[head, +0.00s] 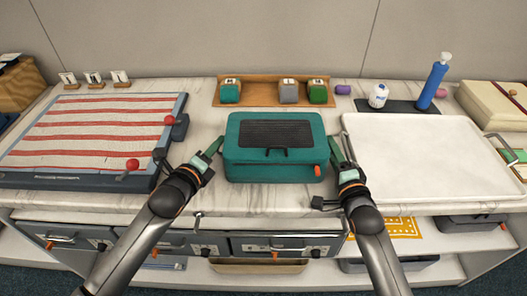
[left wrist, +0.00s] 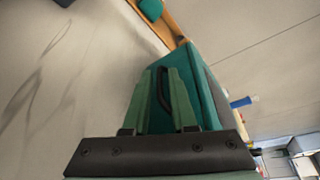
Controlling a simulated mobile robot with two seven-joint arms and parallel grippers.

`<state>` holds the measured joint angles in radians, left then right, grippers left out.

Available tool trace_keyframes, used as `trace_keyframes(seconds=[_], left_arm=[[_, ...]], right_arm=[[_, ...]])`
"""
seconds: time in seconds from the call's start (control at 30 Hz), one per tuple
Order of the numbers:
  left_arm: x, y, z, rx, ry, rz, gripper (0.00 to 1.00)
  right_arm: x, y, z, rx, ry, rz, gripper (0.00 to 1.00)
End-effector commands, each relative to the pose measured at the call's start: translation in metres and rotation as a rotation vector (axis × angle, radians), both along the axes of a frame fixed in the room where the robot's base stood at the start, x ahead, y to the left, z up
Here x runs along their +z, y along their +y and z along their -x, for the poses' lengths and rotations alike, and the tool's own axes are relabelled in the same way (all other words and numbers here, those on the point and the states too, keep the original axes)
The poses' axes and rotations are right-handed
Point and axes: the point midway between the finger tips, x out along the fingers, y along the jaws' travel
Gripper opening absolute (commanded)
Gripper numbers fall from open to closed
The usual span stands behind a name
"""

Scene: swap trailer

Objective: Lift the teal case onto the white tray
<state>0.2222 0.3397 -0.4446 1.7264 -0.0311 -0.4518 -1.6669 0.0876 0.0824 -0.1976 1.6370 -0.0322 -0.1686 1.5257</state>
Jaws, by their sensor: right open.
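The teal case (head: 273,163) stands closed on the marble counter, with a dark ribbed panel on its lid, a front handle and an orange tag at its front right. My left gripper (head: 214,146) is at its left side. In the left wrist view, the case (left wrist: 201,88) has a dark side handle (left wrist: 163,92) in line with the two green fingers (left wrist: 161,69), which stand apart; contact is unclear. My right gripper (head: 337,152) is open at the case's right side. The white tray (head: 430,145) lies empty to the right.
A striped board (head: 90,135) with red knobs fills the left. Behind the case is a wooden rack (head: 260,93) with several small blocks. A blue bottle (head: 432,85) and a white jar (head: 378,95) stand behind the tray. Drawers (head: 275,245) are below the counter.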

Motion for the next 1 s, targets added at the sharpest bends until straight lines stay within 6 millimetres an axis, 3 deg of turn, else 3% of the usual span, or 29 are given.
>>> trace_keyframes(seconds=[0.13, 0.37, 0.53, 1.0], left_arm=[[0.0, 0.0, 0.0002, 0.0, 0.0, 0.0, 0.25], [-0.0002, 0.0003, 0.0004, 0.0, 0.0, 0.001, 0.0], [-0.0002, 0.0003, 0.0004, 0.001, 0.001, 0.001, 0.0], [-0.0003, 0.0005, 0.0004, 0.0, 0.001, 0.0, 0.0]], right_arm=[[0.0002, 0.0001, 0.0001, 0.0, -0.001, 0.0, 0.45], [0.0001, 0.0, 0.0003, 0.0, 0.0, 0.0, 0.19], [0.0, -0.0002, 0.0004, 0.0, 0.0, 0.0, 0.0], [-0.0008, -0.0004, 0.0005, 0.0, 0.002, 0.001, 0.0]])
